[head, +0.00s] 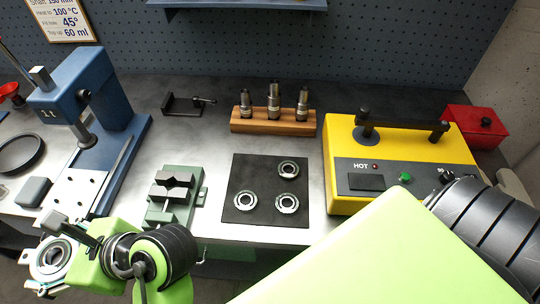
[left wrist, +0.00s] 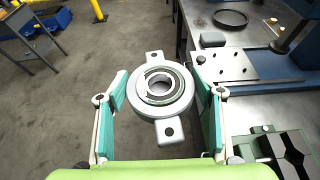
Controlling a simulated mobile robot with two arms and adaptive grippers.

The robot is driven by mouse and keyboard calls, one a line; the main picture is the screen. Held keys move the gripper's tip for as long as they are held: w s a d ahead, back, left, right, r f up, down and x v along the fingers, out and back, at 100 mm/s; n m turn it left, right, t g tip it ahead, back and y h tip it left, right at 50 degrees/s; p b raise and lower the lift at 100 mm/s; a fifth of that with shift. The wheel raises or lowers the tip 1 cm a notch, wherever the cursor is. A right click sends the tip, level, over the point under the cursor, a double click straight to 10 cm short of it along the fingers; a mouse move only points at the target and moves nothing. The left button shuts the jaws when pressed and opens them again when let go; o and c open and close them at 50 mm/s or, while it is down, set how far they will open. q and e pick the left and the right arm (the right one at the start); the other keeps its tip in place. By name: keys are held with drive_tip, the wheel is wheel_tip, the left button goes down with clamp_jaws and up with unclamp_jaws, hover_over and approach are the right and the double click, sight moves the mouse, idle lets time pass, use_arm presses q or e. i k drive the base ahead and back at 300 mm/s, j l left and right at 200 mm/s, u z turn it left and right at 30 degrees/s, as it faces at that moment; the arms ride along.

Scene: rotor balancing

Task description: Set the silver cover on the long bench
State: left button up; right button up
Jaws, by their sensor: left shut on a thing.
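The silver cover (left wrist: 163,108) is a round ringed piece with two holed ears. It also shows at the lower left of the head view (head: 46,262), partly hidden by my gripper. My left gripper (left wrist: 160,88) is shut on it, with one finger on each side. The gripper (head: 66,243) holds it in front of the near edge of the long bench (head: 222,164), over the floor. The bench has a grey metal top. My right gripper is not in view.
On the bench stand a blue press (head: 100,110), a green vise (head: 174,196), a black mat (head: 262,212) with three rings, a wooden block (head: 272,128) with three silver pieces, a yellow heater (head: 400,150) and a red box (head: 474,128). Bare top lies between press and vise.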

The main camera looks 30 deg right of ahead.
sight(183, 141)
drive_tip(key=k+l+z, duration=0.25)
drive_tip(key=z, duration=0.15)
drive_tip(key=k+z, duration=0.1)
drive_tip(key=z, duration=0.7)
